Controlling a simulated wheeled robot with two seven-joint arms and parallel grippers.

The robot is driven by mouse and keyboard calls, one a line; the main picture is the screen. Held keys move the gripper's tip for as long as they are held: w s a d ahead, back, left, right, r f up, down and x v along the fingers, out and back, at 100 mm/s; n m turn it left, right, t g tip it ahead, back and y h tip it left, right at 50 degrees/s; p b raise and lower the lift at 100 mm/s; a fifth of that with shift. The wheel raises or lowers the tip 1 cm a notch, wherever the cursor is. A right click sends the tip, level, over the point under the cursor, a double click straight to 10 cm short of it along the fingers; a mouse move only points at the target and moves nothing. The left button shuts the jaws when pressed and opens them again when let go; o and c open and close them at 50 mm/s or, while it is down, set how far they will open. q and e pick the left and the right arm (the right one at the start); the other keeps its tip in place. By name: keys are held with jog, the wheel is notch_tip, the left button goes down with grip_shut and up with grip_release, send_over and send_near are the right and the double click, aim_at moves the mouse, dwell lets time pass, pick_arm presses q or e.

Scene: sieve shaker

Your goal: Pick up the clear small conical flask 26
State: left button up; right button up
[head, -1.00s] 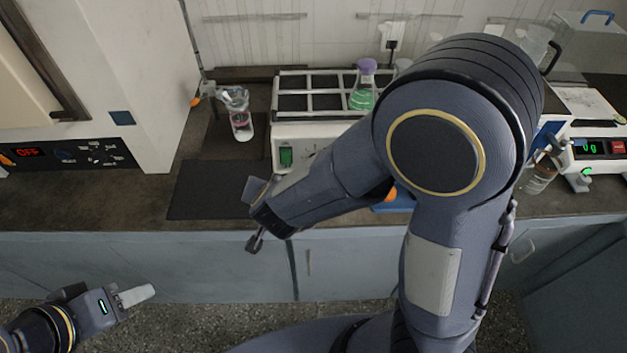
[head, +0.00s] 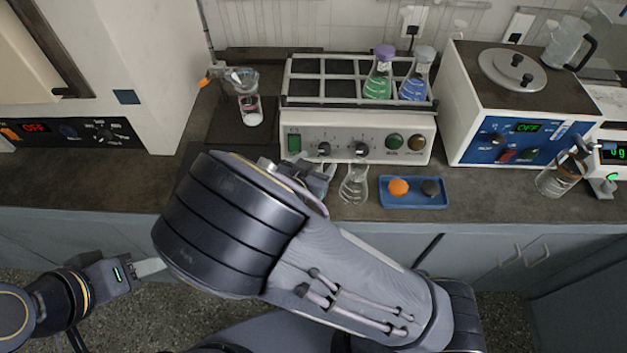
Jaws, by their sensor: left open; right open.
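A clear small conical flask (head: 353,187) stands upright on the bench, in front of the shaker's control panel and left of a blue tray. My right gripper (head: 325,176) is just left of the flask, partly hidden behind my own arm. It is open, with a small gap seeming to separate it from the flask. My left gripper (head: 150,267) is open and empty at the lower left, in front of the bench and far from the flask.
The shaker (head: 359,122) behind holds flasks with green (head: 378,80) and blue (head: 415,82) liquid. The blue tray (head: 414,205) carries an orange and a dark item. A water bath (head: 520,110) stands right; a glass vessel (head: 248,105) stands left.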

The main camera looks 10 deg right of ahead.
jog(key=shift+w+d+f, duration=0.15)
jog(key=shift+w+d, duration=0.1)
grip_shut()
dwell(0.5)
jog(key=shift+r+p, duration=0.3)
jog(key=shift+r, duration=0.85)
jog(key=s+a+r+p, duration=0.4)
jog(key=a+r, duration=0.1)
jog(key=r, duration=0.3)
jog(key=s+a+r+p, duration=0.4)
jog(key=a+r, duration=0.2)
jog(key=r, duration=0.1)
jog(key=shift+a+r, duration=0.25)
jog(key=shift+r, duration=0.15)
